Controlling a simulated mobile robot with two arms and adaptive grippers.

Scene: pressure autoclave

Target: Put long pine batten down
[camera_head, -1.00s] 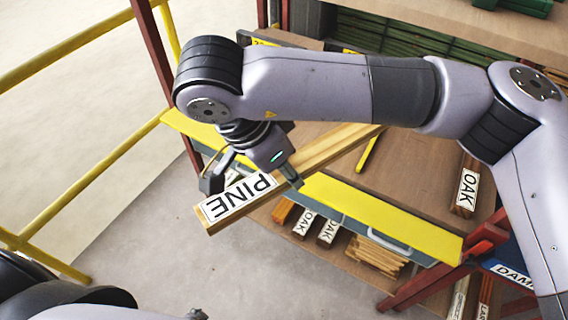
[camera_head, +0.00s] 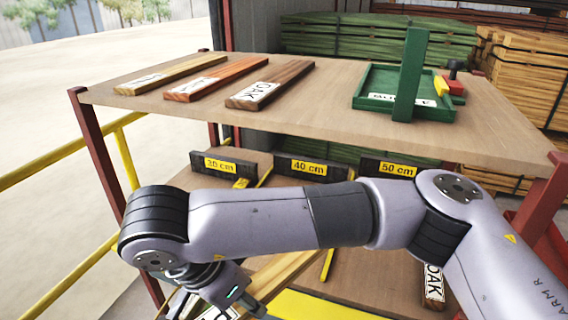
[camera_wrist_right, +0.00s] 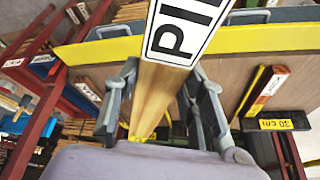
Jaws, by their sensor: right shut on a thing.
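The long pine batten (camera_head: 292,268) is pale wood with a white PINE label (camera_wrist_right: 183,28). My right gripper (camera_wrist_right: 165,92) is shut on it, with a finger on each side in the right wrist view. In the head view the right gripper (camera_head: 220,300) is at the bottom edge, and the batten slants up to the right behind my arm, over the lower shelf (camera_head: 375,275). The labelled end is mostly cut off there. I cannot tell whether the batten touches the shelf. My left gripper is not in view.
The lower shelf has dark stops marked 30 cm (camera_head: 222,165), 40 cm (camera_head: 307,168) and 50 cm (camera_head: 392,168), and an oak piece (camera_head: 433,287). The upper shelf (camera_head: 320,115) holds three labelled boards and a green tray (camera_head: 370,103). A yellow rail (camera_head: 70,260) stands left.

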